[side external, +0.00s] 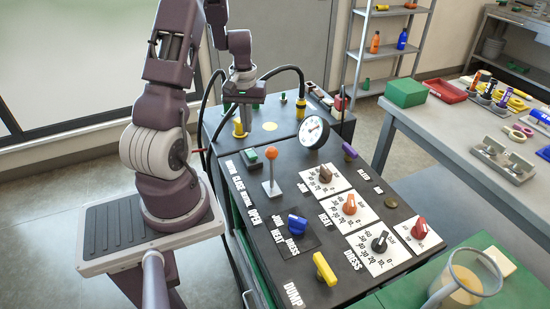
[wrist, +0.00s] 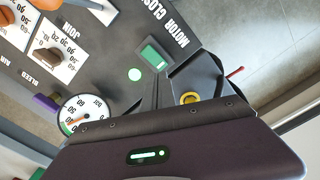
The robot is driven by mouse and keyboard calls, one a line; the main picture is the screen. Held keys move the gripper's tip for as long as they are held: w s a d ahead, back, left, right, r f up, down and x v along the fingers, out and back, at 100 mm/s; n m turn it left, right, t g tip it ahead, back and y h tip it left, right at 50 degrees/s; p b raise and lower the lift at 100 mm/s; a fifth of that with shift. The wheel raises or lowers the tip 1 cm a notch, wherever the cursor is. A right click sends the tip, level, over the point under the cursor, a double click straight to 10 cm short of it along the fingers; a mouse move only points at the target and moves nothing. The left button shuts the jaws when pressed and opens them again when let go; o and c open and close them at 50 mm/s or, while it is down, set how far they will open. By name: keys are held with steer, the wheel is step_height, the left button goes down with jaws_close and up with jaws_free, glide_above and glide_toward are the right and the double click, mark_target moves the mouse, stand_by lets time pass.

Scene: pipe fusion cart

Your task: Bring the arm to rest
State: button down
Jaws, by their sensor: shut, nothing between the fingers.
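My gripper (side external: 246,118) is shut and empty. In the side external view it points down over the back left part of the dark control cart (side external: 262,215), close to a yellow cable fitting (side external: 238,129). Whether it touches anything there I cannot tell. In the wrist view my purple wrist housing fills the bottom of the picture.
An orange-knobbed lever (side external: 271,165) and the round gauge (side external: 314,132) stand up from the cart. Black cables (side external: 285,69) arch behind my gripper. A grey workbench (side external: 440,140) with a green box (side external: 405,92) stands at right. A clear jug (side external: 465,280) is at front right.

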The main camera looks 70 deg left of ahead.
steer(key=w+d+r+m+t, duration=0.35)
steer(key=d+r+m, duration=0.25)
steer(key=d+r, duration=1.3)
steer(key=s+d+r+m+t, duration=0.2)
steer(key=s+d+m, duration=0.4)
steer(key=s+d, duration=0.6)
steer(key=shift+s+d+r, duration=0.2)
steer(key=shift+d+r, duration=0.25)
steer(key=shift+r, duration=0.2)
